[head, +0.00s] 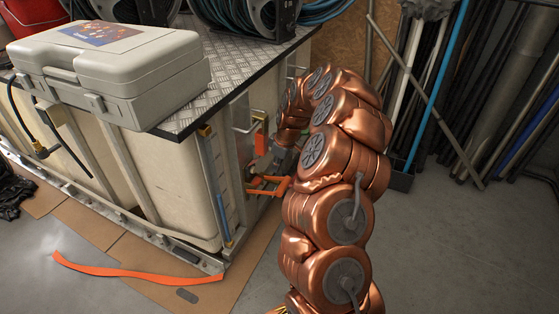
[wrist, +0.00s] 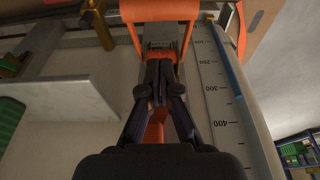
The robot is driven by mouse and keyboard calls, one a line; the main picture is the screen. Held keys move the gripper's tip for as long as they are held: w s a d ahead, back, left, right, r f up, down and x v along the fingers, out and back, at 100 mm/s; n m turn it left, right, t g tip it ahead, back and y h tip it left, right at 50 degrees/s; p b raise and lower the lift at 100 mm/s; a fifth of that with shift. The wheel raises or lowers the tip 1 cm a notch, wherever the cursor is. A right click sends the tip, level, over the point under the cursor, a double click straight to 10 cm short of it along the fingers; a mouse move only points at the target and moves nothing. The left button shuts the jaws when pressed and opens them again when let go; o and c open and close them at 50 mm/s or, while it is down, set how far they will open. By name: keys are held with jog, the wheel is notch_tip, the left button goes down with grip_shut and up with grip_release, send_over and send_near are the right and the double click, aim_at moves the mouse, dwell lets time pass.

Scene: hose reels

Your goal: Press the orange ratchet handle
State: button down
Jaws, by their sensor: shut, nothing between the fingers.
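The orange ratchet handle (wrist: 160,11) is at the top of the wrist view, with two side arms running down to a grey ratchet body (wrist: 161,42). In the head view, an orange handle-like frame (head: 268,185) sticks out from the corner of the tank frame. My gripper (wrist: 160,66) is shut and empty, its fingertips right in front of the ratchet body, below the handle's crossbar in the picture. I cannot tell whether they touch. An orange strap (wrist: 155,132) shows behind the fingers. In the head view, my arm largely hides the gripper.
The pale tank (head: 165,185) has a metal frame and a checker-plate top (head: 225,85) carrying a grey case (head: 110,65) and hose reels. A loose orange strap (head: 140,280) lies on the floor. Pipes (head: 440,90) lean at the right. The floor at lower right is clear.

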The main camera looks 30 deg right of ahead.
aim_at(281, 178)
jog(key=f, duration=0.1)
jog(key=s+f+b, duration=0.1)
jog(key=f, duration=0.1)
jog(key=d+f, duration=0.1)
jog(key=shift+s+f+b, duration=0.25)
jog(key=shift+b, duration=0.15)
jog(key=shift+s+a+f, duration=0.1)
